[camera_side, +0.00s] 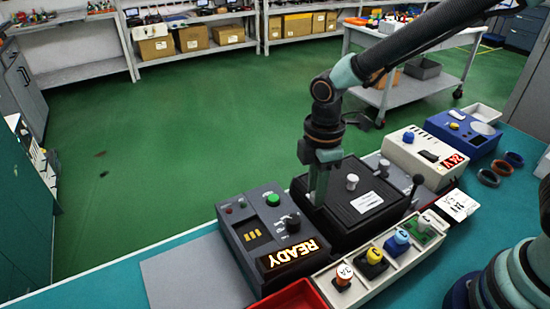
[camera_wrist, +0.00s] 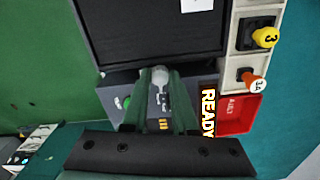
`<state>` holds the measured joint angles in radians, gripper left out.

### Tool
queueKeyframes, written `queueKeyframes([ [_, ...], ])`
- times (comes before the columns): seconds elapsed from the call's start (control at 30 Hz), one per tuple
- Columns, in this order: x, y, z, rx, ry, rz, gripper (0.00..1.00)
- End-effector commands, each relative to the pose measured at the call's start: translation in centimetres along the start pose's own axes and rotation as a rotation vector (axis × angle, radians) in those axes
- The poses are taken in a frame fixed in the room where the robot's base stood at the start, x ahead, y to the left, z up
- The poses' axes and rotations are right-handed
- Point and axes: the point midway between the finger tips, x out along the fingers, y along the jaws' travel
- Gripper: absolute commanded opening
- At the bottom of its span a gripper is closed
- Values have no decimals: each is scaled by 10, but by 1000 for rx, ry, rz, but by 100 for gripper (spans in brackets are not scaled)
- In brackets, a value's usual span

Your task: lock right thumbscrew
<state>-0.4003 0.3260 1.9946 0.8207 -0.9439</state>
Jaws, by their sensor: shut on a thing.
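A black box (camera_side: 352,221) with a white label sits in the middle of the bench, and its dark top also shows in the wrist view (camera_wrist: 152,32). A silver thumbscrew (camera_side: 352,182) stands free on its lid. My gripper (camera_side: 318,200) points down at the box's left end. In the wrist view my gripper (camera_wrist: 160,74) is shut on a second pale, round-headed thumbscrew (camera_wrist: 160,76) at the box's edge. The fingers hide that thumbscrew in the side view. I cannot tell how far it is turned.
A grey console (camera_side: 240,222) with a green button and a lit READY display (camera_side: 288,254) stands close on the left. A white tray (camera_side: 375,284) of coloured, numbered pieces runs along the front, beside a red bin (camera_side: 292,298). A white meter (camera_side: 424,157) stands to the right.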

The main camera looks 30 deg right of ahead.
Motion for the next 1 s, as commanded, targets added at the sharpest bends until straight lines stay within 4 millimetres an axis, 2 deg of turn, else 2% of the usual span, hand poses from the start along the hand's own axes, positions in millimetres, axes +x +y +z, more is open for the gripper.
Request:
queueKeyframes([
  [0.37,0,0,0,99,0,0,0],
  [1.0,-1,0,0,668,0,0,0],
])
